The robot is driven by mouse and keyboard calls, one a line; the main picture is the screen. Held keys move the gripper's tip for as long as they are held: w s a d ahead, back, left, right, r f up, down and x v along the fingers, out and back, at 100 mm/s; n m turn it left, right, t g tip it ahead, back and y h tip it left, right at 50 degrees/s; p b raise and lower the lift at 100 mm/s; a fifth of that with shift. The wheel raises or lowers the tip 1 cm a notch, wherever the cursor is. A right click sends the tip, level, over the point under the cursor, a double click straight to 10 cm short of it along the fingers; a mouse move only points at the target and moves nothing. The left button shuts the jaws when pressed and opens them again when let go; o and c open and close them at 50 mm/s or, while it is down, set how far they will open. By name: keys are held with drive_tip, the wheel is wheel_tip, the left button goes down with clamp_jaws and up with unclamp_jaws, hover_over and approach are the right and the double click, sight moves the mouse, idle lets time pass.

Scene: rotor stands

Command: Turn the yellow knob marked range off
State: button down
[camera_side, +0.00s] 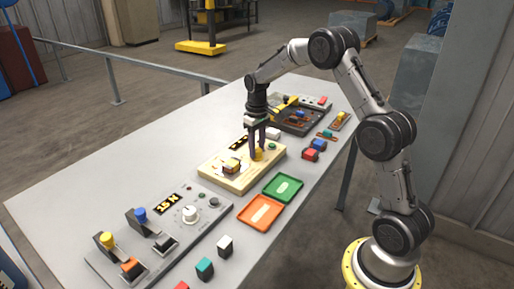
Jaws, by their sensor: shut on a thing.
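A yellow knob (258,155) stands on a beige panel (245,183) in the middle of the table. My gripper (257,153) points down over this knob and is shut on it. The fingers hide part of the knob, and its pointer and any marking cannot be read. A second knob-like part, yellow and dark (232,167), sits on the same panel to the left of my gripper. A small dark display with yellow characters (239,142) is at the panel's back edge, too small to read.
A grey panel (215,212) with switches, a white dial (190,214) and a display stands at the front left. A green tray (299,190) and an orange tray (276,218) lie right of the beige panel. Several small coloured blocks lie along the table's right side.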

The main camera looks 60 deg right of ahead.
sight(257, 150)
drive_tip(key=shift+n, duration=0.8)
drive_tip(key=shift+c, duration=2.2)
unclamp_jaws()
wheel_tip(257, 150, up, 14)
